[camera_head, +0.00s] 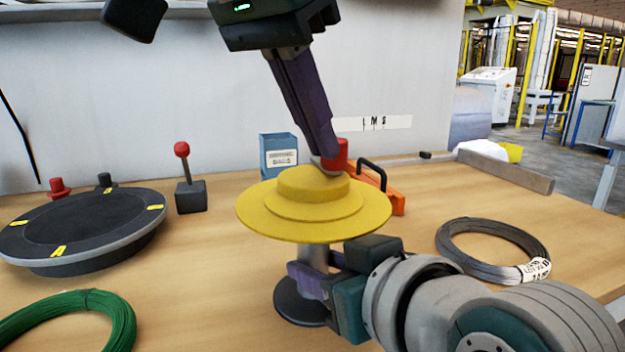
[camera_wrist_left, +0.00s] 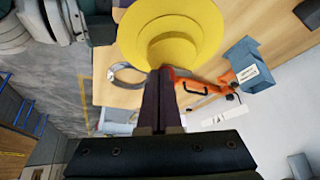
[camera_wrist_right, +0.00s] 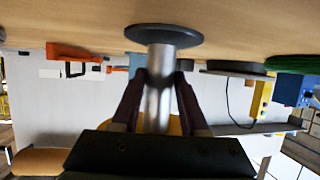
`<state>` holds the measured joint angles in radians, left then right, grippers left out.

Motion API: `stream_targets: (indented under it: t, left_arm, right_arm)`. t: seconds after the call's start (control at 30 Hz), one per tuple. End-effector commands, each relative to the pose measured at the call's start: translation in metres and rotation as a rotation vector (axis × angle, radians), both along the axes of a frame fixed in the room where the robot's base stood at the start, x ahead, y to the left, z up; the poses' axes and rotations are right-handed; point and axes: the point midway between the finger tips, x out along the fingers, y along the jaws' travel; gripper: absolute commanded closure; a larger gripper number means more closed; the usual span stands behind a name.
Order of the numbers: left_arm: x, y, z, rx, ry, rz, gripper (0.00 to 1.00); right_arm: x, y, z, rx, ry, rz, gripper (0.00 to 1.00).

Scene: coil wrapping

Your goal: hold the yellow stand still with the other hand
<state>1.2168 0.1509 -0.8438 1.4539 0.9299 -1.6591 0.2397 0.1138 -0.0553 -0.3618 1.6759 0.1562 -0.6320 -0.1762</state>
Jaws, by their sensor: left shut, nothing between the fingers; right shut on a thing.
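The yellow stand (camera_head: 275,208) has a stepped round yellow top on a metal post (camera_wrist_right: 160,58) with a dark round base (camera_head: 297,304) on the table. It is upright. My right gripper (camera_head: 318,272) is shut on the post below the top; the right wrist view shows its fingers (camera_wrist_right: 160,85) on either side of the post. My left gripper (camera_head: 328,152) is shut and empty, pointing down with its tips at the top's upper step. In the left wrist view, its closed fingers (camera_wrist_left: 160,75) overlap the edge of the yellow top (camera_wrist_left: 195,25); contact is unclear.
A green coil (camera_head: 75,318) lies front left, a grey wire coil (camera_head: 492,248) right. A black turntable (camera_head: 80,226) and red-knobbed lever (camera_head: 188,190) stand left. A blue box (camera_head: 280,154), a small red object (camera_head: 338,154) and an orange tool (camera_head: 392,196) are behind the stand.

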Motion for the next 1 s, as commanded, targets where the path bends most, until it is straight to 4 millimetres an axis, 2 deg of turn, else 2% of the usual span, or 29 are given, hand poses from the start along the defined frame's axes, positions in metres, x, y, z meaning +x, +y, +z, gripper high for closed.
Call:
stream_targets:
  t: [0.47,0.77,1.0]
  left_arm:
    - [0.0,-0.002,0.001,-0.003,-0.004,0.0,1.0]
    - [-0.007,0.002,0.002,-0.002,-0.005,0.002,1.0]
    - [-0.007,0.001,0.029,-0.001,-0.005,0.001,1.0]
  right_arm:
    - [-0.001,0.002,-0.001,-0.002,0.002,0.005,1.0]
    - [-0.001,0.001,-0.001,-0.001,0.003,0.004,1.0]
    - [-0.001,0.001,-0.001,0.0,0.004,0.002,1.0]
